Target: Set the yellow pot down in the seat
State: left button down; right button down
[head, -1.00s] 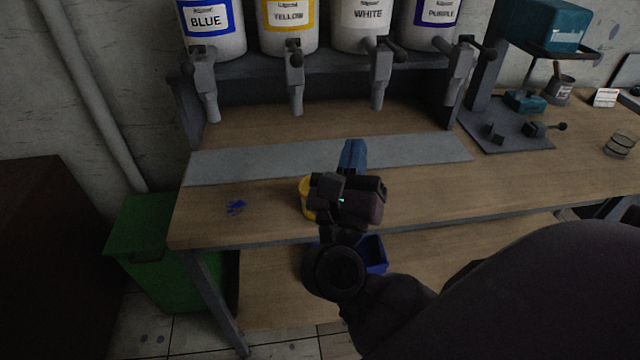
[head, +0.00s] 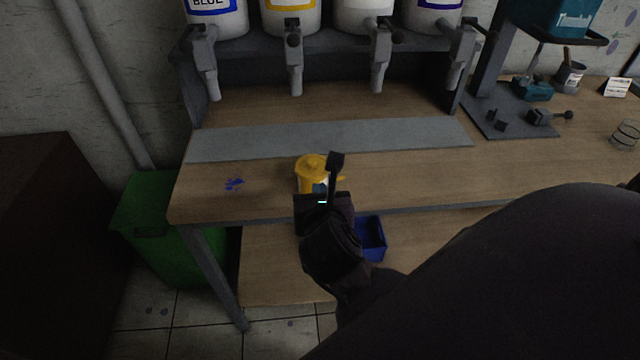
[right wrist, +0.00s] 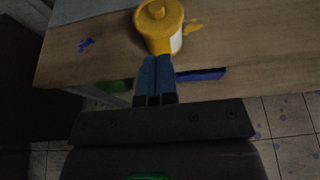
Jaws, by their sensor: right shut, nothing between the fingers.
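The yellow pot (head: 311,166) stands upright with its lid on, on the wooden workbench near the front edge. My right gripper (head: 320,187) is in front of the pot. Its blue fingers (right wrist: 154,62) are together and empty, pointing at the pot's lower side; I cannot tell whether they touch it. I cannot make out a distinct seat around the pot's base. My left gripper is out of view.
A grey strip (head: 400,138) runs across the bench behind the pot, under several paint dispensers. A blue stain (head: 234,184) lies to the left. A blue bin (head: 372,238) is on the lower shelf, and a green bin (head: 155,230) stands left.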

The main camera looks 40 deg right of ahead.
aim_at(314, 161)
jog(key=w+d, duration=0.1)
jog(key=w, duration=0.1)
jog(key=w+d, duration=0.2)
jog(key=w, duration=0.1)
jog(key=w+d, duration=0.1)
jog(key=w, duration=0.1)
jog(key=shift+w+d, duration=0.3)
jog(key=shift+w+d+f, duration=0.1)
jog(key=shift+w+d, duration=0.1)
jog(key=shift+w, duration=0.05)
jog(key=shift+s+a+f, duration=0.1)
jog(key=shift+f, duration=0.6)
jog(key=s+a, duration=0.1)
jog(key=s, duration=0.2)
jog(key=shift+a+f+p, duration=0.2)
jog(key=shift+a+p, duration=0.15)
jog(key=shift+p, duration=0.05)
jog(key=shift+r, duration=0.15)
